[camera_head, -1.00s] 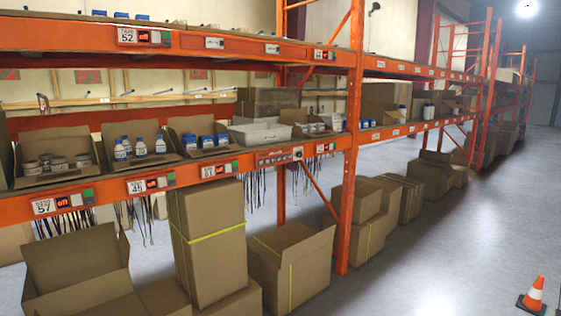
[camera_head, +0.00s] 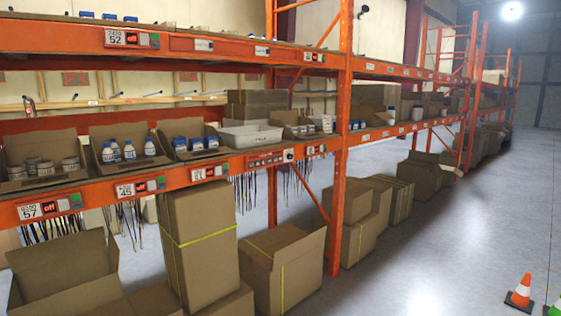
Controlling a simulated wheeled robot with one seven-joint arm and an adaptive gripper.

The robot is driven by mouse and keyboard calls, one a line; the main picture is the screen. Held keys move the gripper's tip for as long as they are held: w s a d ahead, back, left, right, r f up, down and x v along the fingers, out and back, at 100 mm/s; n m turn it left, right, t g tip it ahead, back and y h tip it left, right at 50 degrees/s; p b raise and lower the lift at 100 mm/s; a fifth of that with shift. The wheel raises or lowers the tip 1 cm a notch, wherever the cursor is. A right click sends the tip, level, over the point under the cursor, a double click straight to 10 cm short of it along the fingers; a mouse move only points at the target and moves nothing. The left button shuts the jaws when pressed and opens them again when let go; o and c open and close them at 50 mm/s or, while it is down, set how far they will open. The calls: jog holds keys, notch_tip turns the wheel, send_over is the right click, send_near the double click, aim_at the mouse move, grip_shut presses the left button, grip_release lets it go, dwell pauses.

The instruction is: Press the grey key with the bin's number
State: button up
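Orange shelf beams carry label units with a white number tag, a red-lit display and small keys. A unit reading 52 (camera_head: 131,38) is on the upper beam. Open cardboard bins (camera_head: 15,153) with jars and bottles stand above the lower units. My gripper is not in view.
A white tray (camera_head: 250,136) sits on the middle shelf. Cardboard boxes (camera_head: 198,240) stand on the floor under the rack. The aisle floor (camera_head: 440,240) is clear.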

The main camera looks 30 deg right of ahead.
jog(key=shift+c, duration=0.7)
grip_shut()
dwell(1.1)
